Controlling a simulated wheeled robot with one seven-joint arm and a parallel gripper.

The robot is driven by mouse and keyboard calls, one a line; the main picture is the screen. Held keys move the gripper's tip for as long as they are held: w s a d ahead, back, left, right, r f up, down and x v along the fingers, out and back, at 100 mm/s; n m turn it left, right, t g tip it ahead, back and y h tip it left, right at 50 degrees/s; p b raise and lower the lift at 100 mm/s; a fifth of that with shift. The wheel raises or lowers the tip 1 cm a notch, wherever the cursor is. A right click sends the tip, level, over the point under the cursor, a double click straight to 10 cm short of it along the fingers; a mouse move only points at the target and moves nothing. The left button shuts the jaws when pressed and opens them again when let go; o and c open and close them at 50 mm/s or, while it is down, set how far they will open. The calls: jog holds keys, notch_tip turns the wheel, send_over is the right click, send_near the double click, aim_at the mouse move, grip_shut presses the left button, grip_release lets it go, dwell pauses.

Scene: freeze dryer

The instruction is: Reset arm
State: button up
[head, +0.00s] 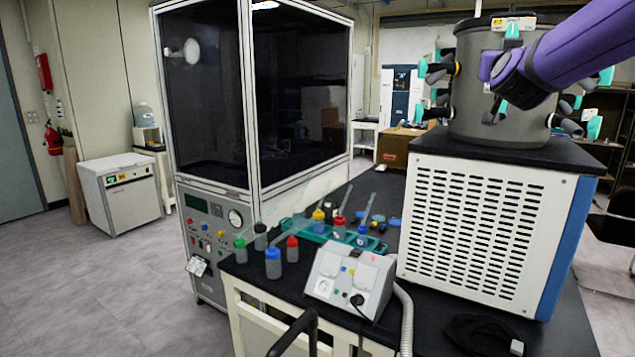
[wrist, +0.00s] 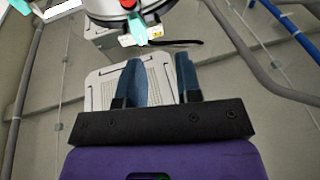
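My purple arm (head: 575,50) reaches in from the upper right in the head view. Its end is in front of the freeze dryer's grey drum (head: 495,120), and my fingers cannot be made out there. In the wrist view my gripper (wrist: 160,82) has two blue fingers standing apart, with no object visible between them. Part of the drum with a teal-handled valve (wrist: 140,35) shows beyond the fingers. The freeze dryer's white vented body (head: 470,225) stands on the black bench at the right.
A green rack (head: 330,232) with bottles, a blue-capped bottle (head: 273,263), a red-capped bottle (head: 292,249) and a small grey device (head: 350,280) crowd the bench's left part. A tall glass-fronted cabinet (head: 205,100) stands behind. Teal-handled valves (head: 594,127) stick out around the drum.

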jog(key=s+a+f+n+g+y, duration=0.1)
jog(key=s+a+f+g+y, duration=0.1)
jog(key=s+f, duration=0.5)
jog(key=s+a+f+n+g+y, duration=0.1)
jog(key=s+a+f+g+y, duration=0.2)
jog(key=s+f+g, duration=0.4)
jog(key=s+a+f+n+g+y, duration=0.2)
jog(key=s+f, duration=0.7)
jog(key=s, duration=1.1)
jog(key=a+g, duration=0.2)
jog(key=shift+s+a+g+y, duration=0.15)
jog(key=shift+s+g+y, duration=0.25)
